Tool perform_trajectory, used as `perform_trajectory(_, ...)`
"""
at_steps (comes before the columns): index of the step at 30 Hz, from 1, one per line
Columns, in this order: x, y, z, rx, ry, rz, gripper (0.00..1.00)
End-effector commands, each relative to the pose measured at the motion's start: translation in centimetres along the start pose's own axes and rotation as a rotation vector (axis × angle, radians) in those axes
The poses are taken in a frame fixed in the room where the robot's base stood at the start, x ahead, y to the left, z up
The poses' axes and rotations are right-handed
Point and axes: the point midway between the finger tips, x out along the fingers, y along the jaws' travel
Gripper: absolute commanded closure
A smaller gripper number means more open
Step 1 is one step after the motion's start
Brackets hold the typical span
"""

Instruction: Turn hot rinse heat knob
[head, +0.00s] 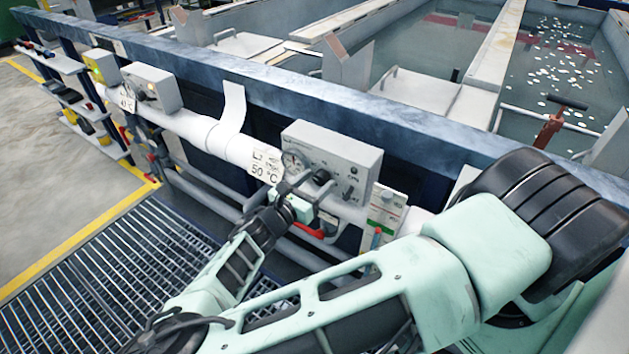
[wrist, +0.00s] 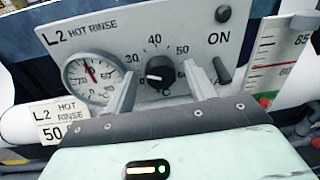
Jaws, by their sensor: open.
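The hot rinse heat knob (wrist: 160,71) is a black round knob on a grey panel (wrist: 110,50) marked "L2 HOT RINSE". A scale with 30, 40 and 50 runs around it. In the head view the knob (head: 321,177) sits low on the panel's front face. My gripper (wrist: 160,84) is open, with one finger to each side below the knob in the wrist view. The knob shows between the fingertips, and I cannot tell whether they touch it. In the head view my gripper (head: 290,200) is just in front of the panel, partly hidden by its own body.
A round gauge (wrist: 92,76) is left of the knob, and a black switch (wrist: 222,70) marked ON is right. A thermometer strip (wrist: 275,60) stands further right. A "50 °C" tag (head: 265,165) hangs beside the panel.

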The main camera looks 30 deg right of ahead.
Motion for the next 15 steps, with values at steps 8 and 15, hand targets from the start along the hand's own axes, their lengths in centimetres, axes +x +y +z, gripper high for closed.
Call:
perform_trajectory(8, 0.01, 0.01, -0.02, 0.000, 0.000, 0.000, 0.62)
perform_trajectory(15, -0.01, 0.00, -0.02, 0.001, 0.000, 0.000, 0.90)
